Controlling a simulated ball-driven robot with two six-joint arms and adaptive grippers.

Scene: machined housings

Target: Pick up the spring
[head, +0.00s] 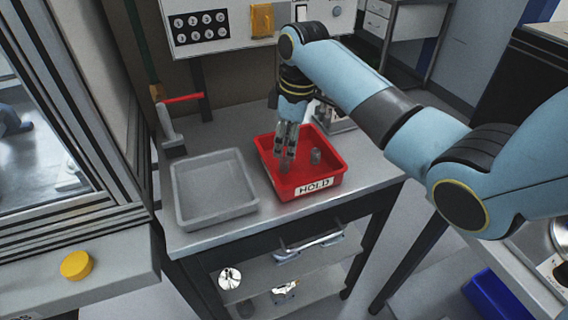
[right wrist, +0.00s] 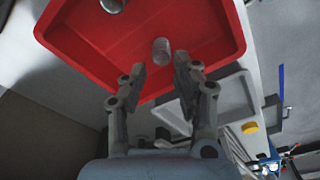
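The spring (right wrist: 161,51) is a small grey ribbed cylinder on the floor of the red HOLD tray (head: 318,185). In the right wrist view it shows just beyond my right gripper's fingertips, in line with the gap between them. My right gripper (right wrist: 160,66) is open with nothing between its fingers. In the head view the right gripper (head: 286,160) points down into the left part of the tray, and I cannot make out the spring there. My left gripper is not in view.
A grey metal cylinder (head: 316,156) stands in the red tray, right of the gripper; it also shows at the right wrist view's top edge (right wrist: 112,4). An empty grey tray (head: 248,208) lies to the left. A red-handled lever (head: 168,125) stands at the back left.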

